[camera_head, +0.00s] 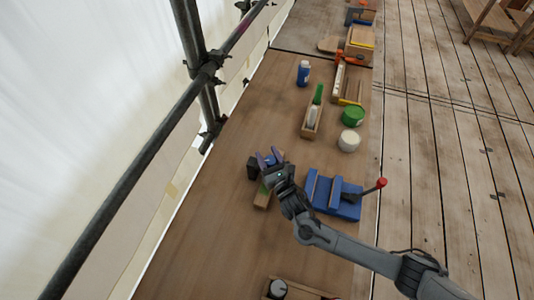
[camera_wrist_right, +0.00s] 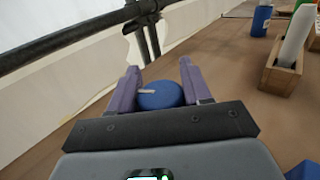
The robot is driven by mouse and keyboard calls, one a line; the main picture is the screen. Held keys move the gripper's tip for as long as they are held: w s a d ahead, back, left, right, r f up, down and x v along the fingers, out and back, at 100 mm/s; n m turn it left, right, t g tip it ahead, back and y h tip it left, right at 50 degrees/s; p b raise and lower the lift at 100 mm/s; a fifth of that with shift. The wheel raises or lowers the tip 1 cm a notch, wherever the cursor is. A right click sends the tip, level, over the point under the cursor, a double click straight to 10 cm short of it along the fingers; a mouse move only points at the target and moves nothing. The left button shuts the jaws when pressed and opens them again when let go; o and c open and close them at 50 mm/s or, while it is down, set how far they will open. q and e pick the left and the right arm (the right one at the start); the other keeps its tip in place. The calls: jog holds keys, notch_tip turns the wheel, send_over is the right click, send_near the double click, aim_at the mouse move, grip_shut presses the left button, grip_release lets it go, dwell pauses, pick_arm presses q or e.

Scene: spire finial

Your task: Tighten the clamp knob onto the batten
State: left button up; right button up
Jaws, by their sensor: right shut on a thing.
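The blue clamp knob (camera_wrist_right: 160,99), round with a small beige mark on top, sits between the two purple fingers of my right gripper (camera_wrist_right: 161,88) in the right wrist view. The gripper is shut on it. In the head view my right gripper (camera_head: 270,158) is over the dark clamp body (camera_head: 253,168) and mostly hides the knob. The wooden batten (camera_head: 263,196) shows just below the gripper, partly covered by it. The contact between clamp and batten is hidden. My left gripper is in neither view.
A blue vise (camera_head: 323,192) with a red-tipped handle stands right of the gripper. Beyond are a white tub (camera_head: 348,140), a green tin (camera_head: 352,116), a wooden box (camera_head: 311,124) and a blue bottle (camera_head: 303,74). Scaffold pipes (camera_head: 130,175) run along the left.

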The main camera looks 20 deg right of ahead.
jog(key=shift+m+h, duration=0.5)
jog(key=shift+h, duration=0.3)
jog(key=o, duration=1)
jog(key=shift+s, duration=0.1)
jog(key=s+p, duration=0.1)
jog(key=s, duration=0.9)
jog(key=shift+s+p, duration=0.3)
jog(key=shift+p, duration=0.1)
